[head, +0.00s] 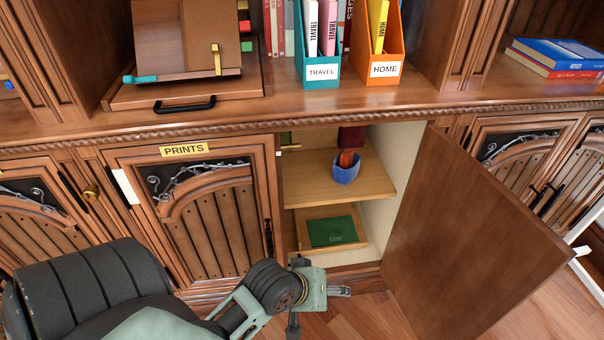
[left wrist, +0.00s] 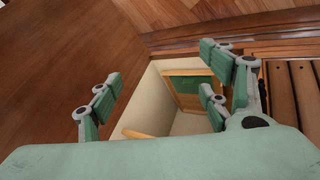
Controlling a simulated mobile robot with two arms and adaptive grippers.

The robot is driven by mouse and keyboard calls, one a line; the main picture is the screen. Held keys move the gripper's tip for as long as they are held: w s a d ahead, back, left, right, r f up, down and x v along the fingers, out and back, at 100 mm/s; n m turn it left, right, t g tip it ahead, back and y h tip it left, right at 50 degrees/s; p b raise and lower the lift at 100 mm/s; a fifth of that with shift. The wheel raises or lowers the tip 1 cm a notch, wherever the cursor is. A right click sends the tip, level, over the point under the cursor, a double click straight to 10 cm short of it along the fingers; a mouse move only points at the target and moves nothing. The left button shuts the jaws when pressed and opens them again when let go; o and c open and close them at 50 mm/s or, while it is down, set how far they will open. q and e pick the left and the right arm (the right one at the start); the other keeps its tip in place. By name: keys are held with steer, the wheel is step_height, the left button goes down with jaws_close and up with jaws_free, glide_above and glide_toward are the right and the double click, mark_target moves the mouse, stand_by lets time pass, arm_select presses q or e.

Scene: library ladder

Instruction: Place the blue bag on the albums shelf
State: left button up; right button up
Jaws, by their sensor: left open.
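A small blue bag (head: 346,170), with a reddish thing showing at its top, stands on the upper wooden shelf (head: 304,192) inside the open cabinet. No albums label shows; below, a green flat book (head: 332,231) lies in a shallow wooden tray (head: 349,245). My left gripper (head: 328,290) is low in front of the cabinet opening, apart from the bag. In the left wrist view, my left gripper (left wrist: 163,97) has its fingers spread with nothing between them. That view looks toward the opening and the green book (left wrist: 197,88); the bag is not seen there. My right gripper is not in view.
The open brown door (head: 470,235) bounds the opening on the right; the shut PRINTS door (head: 205,215) is on the left. A dark red thing (head: 352,137) stands behind the bag. The counter above holds the TRAVEL (head: 321,72) and HOME (head: 384,70) holders.

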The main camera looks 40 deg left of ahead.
arm_select(q)
steer(key=s+d+r+m+g+y, duration=0.1)
steer(key=s+d+m+g, duration=0.1)
steer(key=s+m, duration=0.7)
steer(key=shift+s, duration=0.35)
steer(key=shift+r, duration=0.1)
